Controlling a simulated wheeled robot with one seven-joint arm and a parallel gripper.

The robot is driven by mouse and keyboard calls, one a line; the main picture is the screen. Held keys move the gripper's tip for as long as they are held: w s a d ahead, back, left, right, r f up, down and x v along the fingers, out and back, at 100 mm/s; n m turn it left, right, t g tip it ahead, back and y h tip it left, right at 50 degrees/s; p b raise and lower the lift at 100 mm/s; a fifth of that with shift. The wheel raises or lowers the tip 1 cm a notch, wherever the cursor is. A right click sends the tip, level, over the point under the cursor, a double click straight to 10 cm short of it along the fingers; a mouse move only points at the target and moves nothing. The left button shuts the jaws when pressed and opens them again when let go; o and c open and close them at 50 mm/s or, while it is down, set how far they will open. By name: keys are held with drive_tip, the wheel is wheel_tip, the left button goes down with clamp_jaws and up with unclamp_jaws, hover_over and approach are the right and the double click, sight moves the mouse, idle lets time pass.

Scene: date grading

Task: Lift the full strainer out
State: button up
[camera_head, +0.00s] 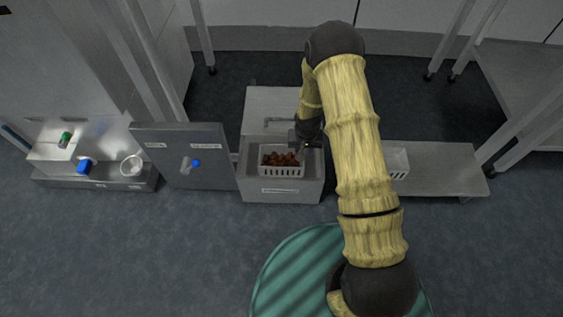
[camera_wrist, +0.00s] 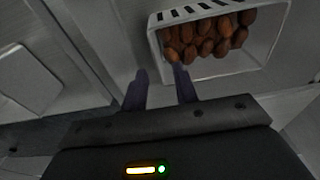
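The strainer (camera_head: 282,172) is a white slotted basket full of brown dates (camera_head: 281,158). It sits in the grey sink-like basin (camera_head: 312,190) in the head view. In the wrist view the strainer (camera_wrist: 245,62) is at the top right, with the dates (camera_wrist: 210,38) inside it. My gripper (camera_wrist: 160,75) is open, its two dark fingers apart with nothing seen between them. The right fingertip overlaps the strainer's near left corner in the picture; I cannot tell whether they touch. In the head view my gripper (camera_head: 300,143) is at the strainer's upper right, partly hidden by my arm.
A tap (camera_head: 280,121) stands behind the basin. A grey panel (camera_head: 190,155) with a blue knob is at its left, and farther left is a low unit (camera_head: 105,178) with a round bowl. A bench (camera_head: 440,170) at the right holds another white basket (camera_head: 398,162).

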drive_tip(key=f+b, duration=0.3)
drive_tip(key=f, duration=0.1)
drive_tip(key=shift+w+d+f, duration=0.1)
drive_tip(key=shift+w+d, duration=0.1)
drive_tip(key=shift+d, duration=0.15)
drive_tip(key=shift+w+f, duration=0.1)
drive_tip(key=shift+f, duration=0.15)
drive_tip(key=shift+f, duration=0.25)
idle(0.5)
drive_tip(key=shift+c, duration=0.2)
clamp_jaws()
idle(1.1)
